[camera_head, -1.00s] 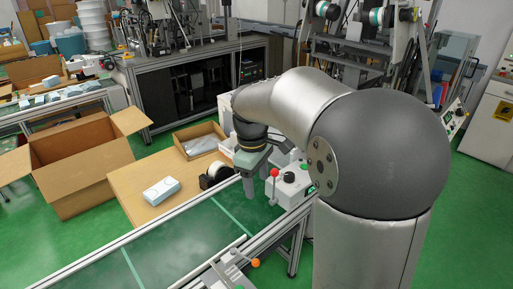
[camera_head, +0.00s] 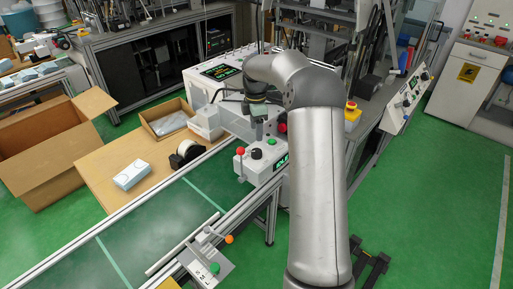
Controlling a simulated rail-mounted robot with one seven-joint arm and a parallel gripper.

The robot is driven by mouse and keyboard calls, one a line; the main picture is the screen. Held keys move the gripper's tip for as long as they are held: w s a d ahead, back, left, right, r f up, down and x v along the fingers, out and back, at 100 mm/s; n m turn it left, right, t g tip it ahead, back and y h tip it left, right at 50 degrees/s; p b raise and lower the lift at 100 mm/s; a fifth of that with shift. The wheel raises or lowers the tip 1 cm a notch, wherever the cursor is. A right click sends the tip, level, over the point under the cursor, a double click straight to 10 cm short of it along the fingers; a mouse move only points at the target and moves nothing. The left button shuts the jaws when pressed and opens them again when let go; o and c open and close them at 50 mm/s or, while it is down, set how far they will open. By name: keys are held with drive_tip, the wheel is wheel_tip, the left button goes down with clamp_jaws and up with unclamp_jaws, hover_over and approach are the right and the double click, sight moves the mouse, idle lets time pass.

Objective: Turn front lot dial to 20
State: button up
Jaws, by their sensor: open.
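A white control box (camera_head: 263,171) stands at the right side of the conveyor. A black knob (camera_head: 257,154) sits on its top and looks like the dial; its pointer and scale are too small to read. The box has a green-lit display (camera_head: 281,162), a green button (camera_head: 271,141) and a red-ball lever (camera_head: 240,151). My gripper (camera_head: 259,134) points down just behind and above the black knob, apart from it as far as I can tell. It is open, and its fingertips are small and partly unclear.
The green conveyor (camera_head: 150,233) runs along the front left. A lever with an orange ball (camera_head: 229,239) and a panel with a green button (camera_head: 214,268) stand at its near end. A tape roll (camera_head: 188,150) and white pack (camera_head: 131,175) lie on the wooden table (camera_head: 100,160).

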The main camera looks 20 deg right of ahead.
sight(257, 151)
drive_tip(key=f+p, duration=0.1)
drive_tip(key=f, duration=0.8)
drive_tip(key=shift+s, duration=0.2)
drive_tip(key=c, duration=1)
